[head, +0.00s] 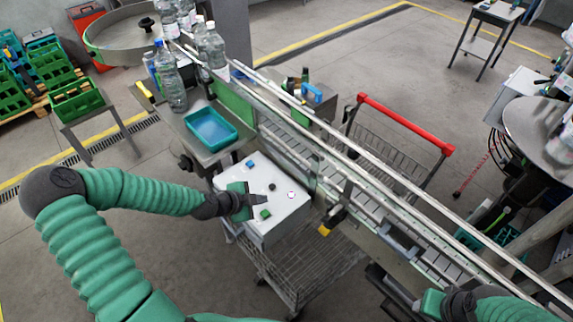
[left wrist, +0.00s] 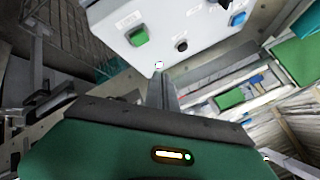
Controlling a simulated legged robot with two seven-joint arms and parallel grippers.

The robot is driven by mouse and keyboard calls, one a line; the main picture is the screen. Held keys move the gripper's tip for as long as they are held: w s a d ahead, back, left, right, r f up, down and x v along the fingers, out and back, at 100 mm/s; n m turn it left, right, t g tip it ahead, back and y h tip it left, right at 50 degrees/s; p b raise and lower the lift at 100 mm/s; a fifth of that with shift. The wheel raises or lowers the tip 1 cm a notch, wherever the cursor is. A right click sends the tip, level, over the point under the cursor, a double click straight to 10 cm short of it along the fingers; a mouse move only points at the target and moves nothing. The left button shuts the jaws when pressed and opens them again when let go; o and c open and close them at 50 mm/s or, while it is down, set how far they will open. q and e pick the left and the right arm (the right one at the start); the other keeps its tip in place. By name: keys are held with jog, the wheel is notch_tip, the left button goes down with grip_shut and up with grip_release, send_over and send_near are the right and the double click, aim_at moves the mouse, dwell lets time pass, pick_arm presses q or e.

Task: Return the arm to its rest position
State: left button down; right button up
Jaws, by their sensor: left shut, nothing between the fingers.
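My left arm comes in from the left in the head view and reaches out over the white control box. My left gripper (head: 262,199) is shut and empty, with its fingertips over the top of the white control box (head: 285,222). In the left wrist view the shut fingers (left wrist: 163,82) point at the panel (left wrist: 200,40), close to a green button (left wrist: 138,36); I cannot tell whether they touch it. My right gripper (head: 430,303) is at the lower right beside the conveyor, partly in view; its fingers do not show clearly.
The box has green, black and blue buttons. A conveyor (head: 365,195) with metal rails runs diagonally behind it. A teal tray (head: 211,129) and several water bottles (head: 172,82) stand beyond the box. A cart with a red handle (head: 405,123) stands behind the conveyor.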

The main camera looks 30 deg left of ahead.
pick_arm(q)
jog(key=s+d+f+b, duration=0.1)
jog(key=f, duration=0.1)
jog(key=s+d+f+g+b, duration=0.1)
jog(key=f, duration=0.1)
jog(key=s+d+f+g+b, duration=0.1)
jog(key=d+b, duration=0.1)
jog(key=shift+s+d+f+n, duration=0.1)
jog(key=shift+s+f+n, duration=0.2)
jog(key=shift+f, duration=0.1)
jog(key=s+d+f+n+g+y+b, duration=0.2)
jog(key=s+d+n+g+b, duration=0.2)
jog(key=s+d+n+b, duration=0.4)
jog(key=s+n+b, duration=0.3)
jog(key=b, duration=0.2)
jog(key=shift+s+f+n+y+b, duration=0.25)
jog(key=shift+n+y+b, duration=0.05)
jog(key=shift+n+b, duration=0.1)
jog(key=shift+a, duration=0.15)
